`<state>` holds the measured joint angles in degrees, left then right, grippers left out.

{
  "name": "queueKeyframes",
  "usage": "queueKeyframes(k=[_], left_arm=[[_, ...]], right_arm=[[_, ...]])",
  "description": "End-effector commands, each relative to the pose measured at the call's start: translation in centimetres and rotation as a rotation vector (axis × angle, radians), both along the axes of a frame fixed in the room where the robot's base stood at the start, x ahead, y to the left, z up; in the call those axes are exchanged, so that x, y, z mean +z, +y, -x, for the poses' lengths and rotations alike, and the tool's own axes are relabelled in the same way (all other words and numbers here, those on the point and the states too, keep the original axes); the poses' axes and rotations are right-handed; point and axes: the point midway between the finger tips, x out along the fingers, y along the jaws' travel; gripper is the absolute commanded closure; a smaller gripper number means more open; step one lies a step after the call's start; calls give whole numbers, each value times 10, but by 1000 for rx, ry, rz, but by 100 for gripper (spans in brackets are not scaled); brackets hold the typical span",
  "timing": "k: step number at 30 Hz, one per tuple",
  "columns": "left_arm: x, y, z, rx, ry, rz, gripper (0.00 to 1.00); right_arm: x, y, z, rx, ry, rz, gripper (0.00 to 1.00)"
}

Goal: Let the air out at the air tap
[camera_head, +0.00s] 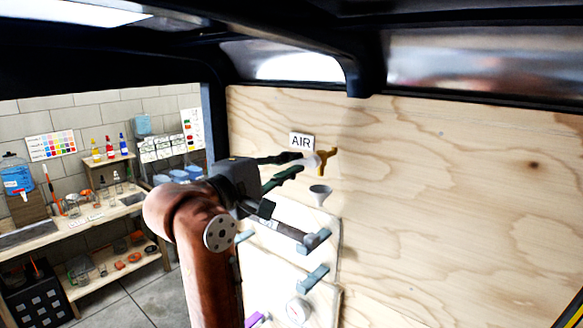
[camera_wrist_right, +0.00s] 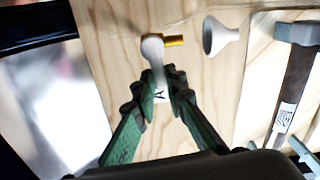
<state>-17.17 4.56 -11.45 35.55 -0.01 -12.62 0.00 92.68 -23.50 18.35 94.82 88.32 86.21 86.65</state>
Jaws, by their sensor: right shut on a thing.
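The air tap (camera_head: 328,159) is a brass-coloured fitting on the plywood wall, just right of and below the AIR sign (camera_head: 301,141). In the right wrist view its brass stub (camera_wrist_right: 174,41) joins a pale lever (camera_wrist_right: 153,50). The lever runs down between the green fingers of my right gripper (camera_head: 296,164), which is shut on it. In the wrist view the right gripper (camera_wrist_right: 160,88) hides the lever's end, and part of the sign shows between the fingers. My left gripper is not in view.
A grey funnel (camera_head: 320,191) is fixed just below the tap. A white panel (camera_head: 272,250) with a round gauge (camera_head: 298,311) and holders is lower down. A dark frame (camera_head: 364,60) runs overhead. A workbench (camera_head: 80,222) with bottles is at the left.

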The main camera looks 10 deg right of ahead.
Motion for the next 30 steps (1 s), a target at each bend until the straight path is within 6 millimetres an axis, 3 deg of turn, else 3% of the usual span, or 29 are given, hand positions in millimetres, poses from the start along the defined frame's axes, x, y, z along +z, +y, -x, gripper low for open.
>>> queueKeyframes(k=[9,26,27,30], left_arm=[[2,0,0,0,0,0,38],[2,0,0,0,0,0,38],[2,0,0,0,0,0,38],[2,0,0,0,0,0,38]], right_arm=[[6,0,0,0,-106,-79,100],[7,0,0,1,-131,-99,100],[7,0,0,1,-131,-99,87],[7,0,0,0,-130,-99,80]])
